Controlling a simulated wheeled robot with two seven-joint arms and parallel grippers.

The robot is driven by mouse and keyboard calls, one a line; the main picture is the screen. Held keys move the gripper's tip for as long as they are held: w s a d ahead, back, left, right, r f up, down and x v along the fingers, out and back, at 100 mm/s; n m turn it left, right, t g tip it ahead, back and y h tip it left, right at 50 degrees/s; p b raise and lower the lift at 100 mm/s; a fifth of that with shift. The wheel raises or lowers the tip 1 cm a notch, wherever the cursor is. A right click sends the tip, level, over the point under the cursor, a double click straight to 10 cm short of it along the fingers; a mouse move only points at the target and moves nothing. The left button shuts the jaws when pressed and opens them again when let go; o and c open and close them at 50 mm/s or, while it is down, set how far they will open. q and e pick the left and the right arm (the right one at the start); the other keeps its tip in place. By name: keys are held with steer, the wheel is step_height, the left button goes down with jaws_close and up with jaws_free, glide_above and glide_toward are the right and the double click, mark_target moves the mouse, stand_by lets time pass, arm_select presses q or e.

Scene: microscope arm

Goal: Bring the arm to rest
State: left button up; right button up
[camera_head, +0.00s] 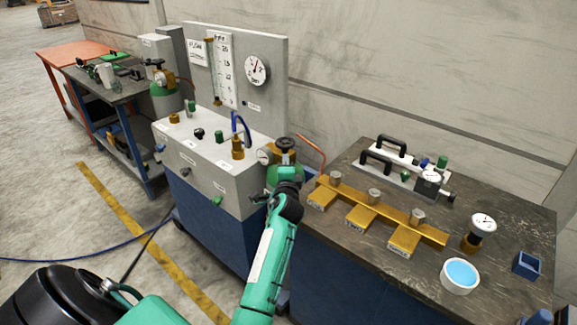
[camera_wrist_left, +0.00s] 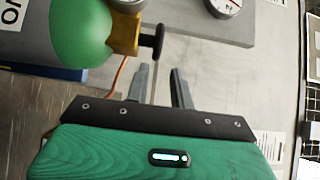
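My left arm (camera_head: 265,265) reaches up from the bottom of the head view, its dark wrist (camera_head: 288,205) in front of the gap between the test bench and the right table. The hand is hard to separate from the gas cylinder there, and its fingertips are hidden in that view. In the left wrist view my left gripper (camera_wrist_left: 167,88) shows two grey fingers apart with nothing between them. The cylinder's green dome (camera_wrist_left: 80,30) and brass valve (camera_wrist_left: 124,35) with a black knob are close beyond the fingers, at upper left. My right gripper is not in view.
The grey test bench (camera_head: 225,165) with a gauge panel stands left of the hand. The dark-topped table (camera_head: 500,265) at right holds a brass manifold (camera_head: 380,212), gauges and a white bowl (camera_head: 459,277). Open floor (camera_head: 50,180) lies at left, crossed by a blue hose.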

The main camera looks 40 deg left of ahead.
arm_select(q)
steer(key=s+d+f+n+g+h, duration=0.2)
steer(key=s+d+f, duration=0.15)
steer(key=s, duration=0.35)
steer(key=s+d+f+n+g+h, duration=0.25)
steer(key=s+f, duration=0.25)
steer(key=s, duration=0.3)
steer(key=s+d+f+n+g+h, duration=0.1)
steer(key=s+d+f+n, duration=0.1)
steer(key=s+d+f, duration=0.35)
steer(key=s+d+n+g+h, duration=0.1)
steer(key=s+d+g+h, duration=0.2)
steer(key=s+d, duration=0.55)
steer(key=s+d+n+g+h, duration=0.1)
steer(key=s+d+g+h, duration=0.15)
steer(key=s, duration=1.05)
step_height(320, 180, down, 31)
steer(key=g, duration=0.1)
steer(key=s+a+f+g, duration=0.1)
steer(key=s+a+f, duration=0.2)
steer(key=s+f, duration=1.6)
steer(key=shift+s+f+g, duration=0.3)
steer(key=shift+f, duration=0.3)
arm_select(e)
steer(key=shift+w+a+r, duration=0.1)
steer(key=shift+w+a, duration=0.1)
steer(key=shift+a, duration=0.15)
